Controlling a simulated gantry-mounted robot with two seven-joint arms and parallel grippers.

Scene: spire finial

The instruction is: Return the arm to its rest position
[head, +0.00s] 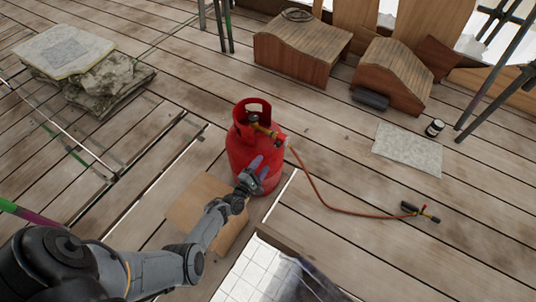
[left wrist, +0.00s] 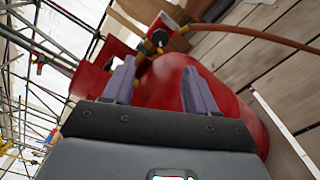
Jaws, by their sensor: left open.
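My left gripper (head: 256,170) is open in front of a red gas cylinder (head: 236,150) in the head view. In the left wrist view the two purple-grey fingers of the left gripper (left wrist: 160,90) stand apart with nothing held between them. The cylinder (left wrist: 165,85) fills the space beyond them, with its brass valve (left wrist: 152,45) past the fingertips. I cannot tell whether the fingers touch the cylinder. My left arm reaches in from the lower left of the head view. My right gripper is not in view.
An orange hose (head: 325,203) runs from the cylinder to a torch (head: 420,211) on the plank floor. A brown board (head: 190,208) lies under my arm. Stone slabs (head: 75,60) are stacked at upper left, and wooden blocks (head: 300,50) stand at the back. Scaffold poles rise at right.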

